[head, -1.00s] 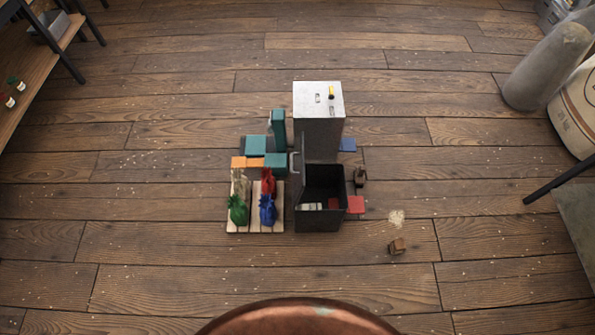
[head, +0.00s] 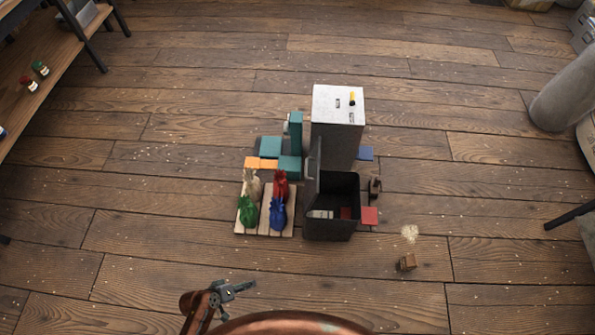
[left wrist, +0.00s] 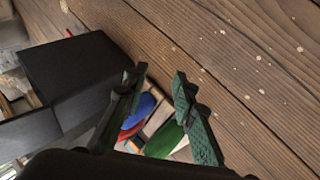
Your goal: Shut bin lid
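The bin (head: 330,230) is a dark open-topped box standing on the floor near the middle of the head view. Its lid (head: 314,168) stands roughly upright along the bin's left side, so the bin is open. A pale block and a red block show inside. My left gripper (head: 240,288) is low in the head view, in front of and left of the bin, apart from it. In the left wrist view, its two fingers (left wrist: 158,76) are spread with nothing between the tips. A dark box, seemingly the bin (left wrist: 75,68), shows left of them. My right gripper is out of view.
A wooden pallet (head: 264,234) with green, blue, red and cream sacks stands left of the bin. Teal blocks (head: 271,147) and a tall grey cabinet (head: 337,107) stand behind. The front floor is mostly clear.

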